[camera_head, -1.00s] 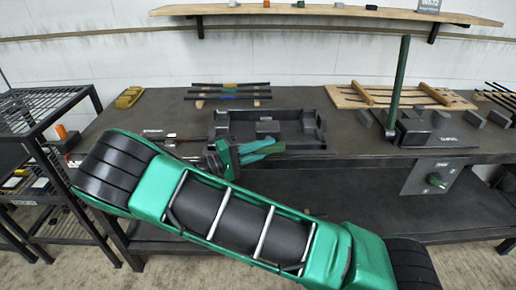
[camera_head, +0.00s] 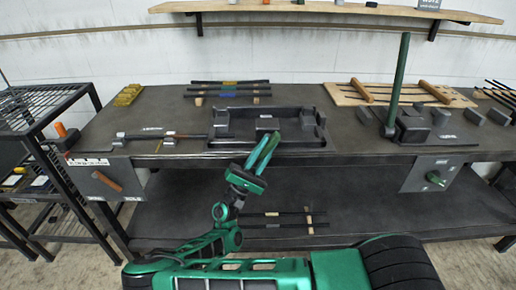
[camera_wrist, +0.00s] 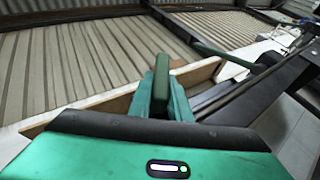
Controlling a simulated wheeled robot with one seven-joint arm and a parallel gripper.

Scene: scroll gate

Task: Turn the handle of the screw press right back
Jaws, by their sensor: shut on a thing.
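My gripper (camera_head: 266,147) is in front of the middle of the bench, its fingers pointing up and to the right. In the wrist view the fingers (camera_wrist: 160,100) are close together around a dark green piece (camera_wrist: 162,66), whose identity I cannot tell. An orange handle (camera_head: 108,180) slants across a grey panel at the bench's left front. A green knob (camera_head: 435,179) sits on a panel at the right front. A tall green lever (camera_head: 398,78) stands nearly upright on a black base at the right. I cannot tell which belongs to the screw press. My gripper is apart from all three.
A black tray-like frame (camera_head: 222,124) lies on the bench behind my gripper. A wooden board (camera_head: 355,98) lies farther back. Rods rest on the bench (camera_head: 230,95) and lower shelf (camera_head: 275,225). A wire rack (camera_head: 25,118) stands at the left.

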